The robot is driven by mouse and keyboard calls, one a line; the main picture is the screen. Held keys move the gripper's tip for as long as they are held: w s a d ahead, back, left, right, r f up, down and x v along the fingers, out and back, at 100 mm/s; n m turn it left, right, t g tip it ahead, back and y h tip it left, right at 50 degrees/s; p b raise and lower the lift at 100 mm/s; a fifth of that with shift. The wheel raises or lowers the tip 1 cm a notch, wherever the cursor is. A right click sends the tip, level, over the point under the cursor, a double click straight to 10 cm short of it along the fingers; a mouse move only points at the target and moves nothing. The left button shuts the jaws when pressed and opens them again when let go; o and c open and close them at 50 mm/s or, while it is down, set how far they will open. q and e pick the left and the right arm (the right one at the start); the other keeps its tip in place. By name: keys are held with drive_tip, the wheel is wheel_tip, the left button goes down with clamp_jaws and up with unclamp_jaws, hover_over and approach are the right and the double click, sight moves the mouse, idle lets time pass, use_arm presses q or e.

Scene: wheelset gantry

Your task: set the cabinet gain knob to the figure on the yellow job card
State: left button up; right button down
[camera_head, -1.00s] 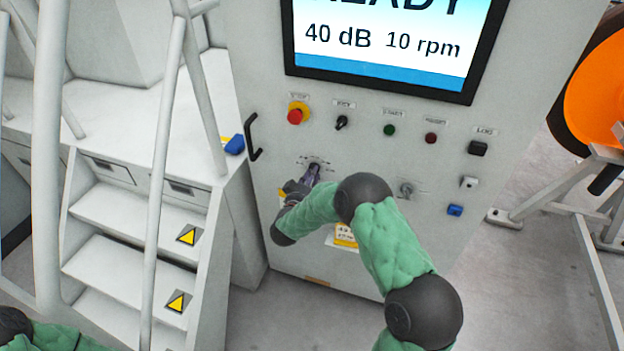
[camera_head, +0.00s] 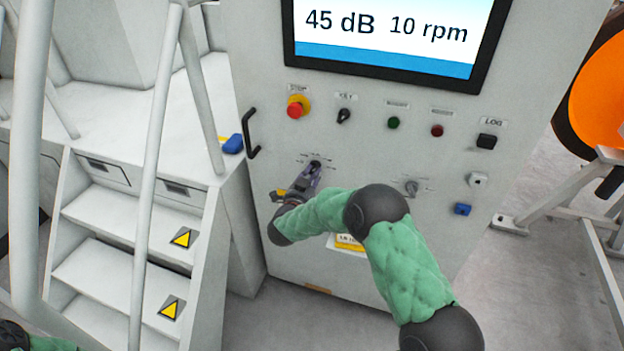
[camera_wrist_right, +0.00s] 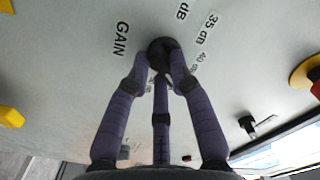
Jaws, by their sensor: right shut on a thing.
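The gain knob (camera_wrist_right: 158,52) is black and round, with "GAIN" and dB figures printed around it in the right wrist view. My right gripper (camera_wrist_right: 160,62) is shut on it with its purple fingers. In the head view my right gripper (camera_head: 312,172) is at the knob on the cabinet (camera_head: 360,135). The cabinet screen (camera_head: 400,30) reads "45 dB" and "10 rpm". The yellow job card (camera_head: 348,243) is low on the cabinet, partly covered by my right arm, and its figure is not legible. My left gripper is not in view.
A red stop button (camera_head: 297,107), a key switch (camera_head: 344,116), and green and red buttons line the panel. A second knob (camera_head: 411,187) is to the right. A black handle (camera_head: 252,135) and white steps (camera_head: 110,265) are on the left.

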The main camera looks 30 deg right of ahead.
drive_tip(key=shift+f+m+b, duration=0.1)
drive_tip(key=shift+m+b, duration=0.25)
drive_tip(key=shift+m, duration=0.25)
drive_tip(key=c, duration=1.1)
unclamp_jaws()
drive_tip(key=shift+a, duration=0.1)
drive_tip(key=v, duration=1.2)
